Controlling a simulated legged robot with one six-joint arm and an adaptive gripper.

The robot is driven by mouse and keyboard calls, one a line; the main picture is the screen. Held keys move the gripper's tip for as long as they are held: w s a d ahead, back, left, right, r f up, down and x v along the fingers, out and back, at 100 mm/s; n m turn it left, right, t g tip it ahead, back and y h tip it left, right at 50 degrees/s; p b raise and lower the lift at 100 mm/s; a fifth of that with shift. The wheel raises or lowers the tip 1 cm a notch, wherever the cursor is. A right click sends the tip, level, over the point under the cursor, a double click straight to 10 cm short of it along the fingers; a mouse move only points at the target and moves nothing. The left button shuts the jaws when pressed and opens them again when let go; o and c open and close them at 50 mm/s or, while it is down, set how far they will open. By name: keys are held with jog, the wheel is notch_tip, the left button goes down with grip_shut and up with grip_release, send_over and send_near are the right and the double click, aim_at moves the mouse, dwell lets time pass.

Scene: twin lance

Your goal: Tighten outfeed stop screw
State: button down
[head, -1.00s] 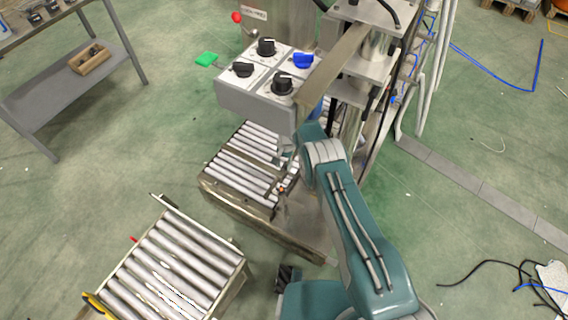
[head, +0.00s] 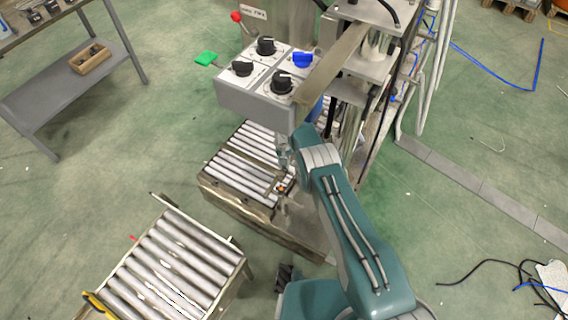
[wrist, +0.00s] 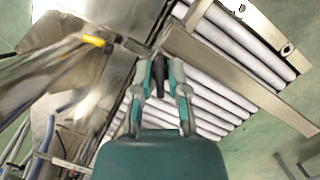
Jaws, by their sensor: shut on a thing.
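The stop screw's dark handle (wrist: 159,72) shows in the wrist view between my fingertips, beside a metal rail of the roller conveyor. My gripper (wrist: 161,76) is shut on it. In the head view my gripper (head: 284,160) is small, pointing down over the right edge of the roller conveyor (head: 232,172). A small orange-red spot (head: 281,189) shows on that edge just below it. The screw itself is too small to make out in the head view, and its thread and seat are hidden.
A control box (head: 262,95) with several knobs overhangs the conveyor, close to my arm. A metal machine column (head: 350,105) stands right behind my arm. A separate roller section (head: 175,262) stands at the front left, with floor between. A grey bench (head: 60,85) is far left.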

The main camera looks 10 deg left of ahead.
jog(key=n+h, duration=0.1)
jog(key=n, duration=0.3)
jog(key=shift+a+t, duration=0.1)
jog(key=shift+t, duration=0.2)
jog(key=n, duration=0.2)
jog(key=shift+n, duration=0.3)
jog(key=shift+n+t+h, duration=0.3)
jog(key=shift+n+h, duration=0.1)
jog(key=shift+n, duration=0.5)
jog(key=n+t, duration=0.1)
jog(key=n, duration=0.3)
jog(key=c, duration=0.8)
grip_release()
jog(key=shift+o, duration=0.2)
